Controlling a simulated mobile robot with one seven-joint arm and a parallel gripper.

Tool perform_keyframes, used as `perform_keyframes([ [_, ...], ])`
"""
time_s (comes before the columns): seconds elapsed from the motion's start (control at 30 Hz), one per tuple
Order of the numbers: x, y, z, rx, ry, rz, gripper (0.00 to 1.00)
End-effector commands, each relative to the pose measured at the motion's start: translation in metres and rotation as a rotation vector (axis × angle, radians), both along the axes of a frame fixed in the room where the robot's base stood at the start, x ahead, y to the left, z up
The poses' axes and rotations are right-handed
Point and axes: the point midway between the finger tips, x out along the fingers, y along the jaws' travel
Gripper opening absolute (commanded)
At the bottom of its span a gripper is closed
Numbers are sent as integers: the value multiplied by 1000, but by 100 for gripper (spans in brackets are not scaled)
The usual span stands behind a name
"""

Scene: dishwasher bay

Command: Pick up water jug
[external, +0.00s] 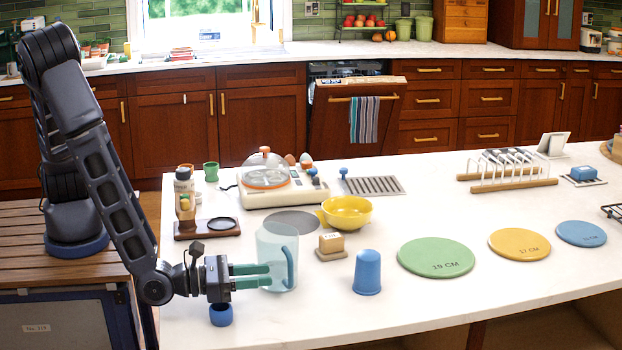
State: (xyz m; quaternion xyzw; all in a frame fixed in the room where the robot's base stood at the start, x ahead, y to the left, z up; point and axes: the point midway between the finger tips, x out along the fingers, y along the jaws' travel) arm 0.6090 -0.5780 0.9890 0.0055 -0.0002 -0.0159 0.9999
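The water jug (275,246) is a translucent pale blue-green pitcher. It stands upright on the white counter, with its handle on the right side. My gripper (268,276) is low over the counter at the jug's left, its green fingers pointing right. The two fingers show one above the other with a gap between them, so it looks open. The fingertips overlap the jug's lower left side in the picture; I cannot tell whether they touch it.
A blue cup (367,272) and a small block on a stand (331,244) are right of the jug. A yellow bowl (347,212) and grey disc (292,222) lie behind. A small blue ring-like object (221,315) sits below my gripper. The front counter is mostly clear.

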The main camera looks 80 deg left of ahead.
Motion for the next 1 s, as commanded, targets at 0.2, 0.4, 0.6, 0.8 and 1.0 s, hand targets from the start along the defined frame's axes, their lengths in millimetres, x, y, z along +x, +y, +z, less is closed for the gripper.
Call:
perform_keyframes([
  [0.2,19,-1,0,0,0,0,32],
  [0.4,37,-1,0,1,-1,1,32],
  [0.6,63,-2,0,0,-1,0,32],
  [0.8,69,-2,-1,1,1,-1,32],
  [1.0,69,-2,-1,0,1,-1,11],
])
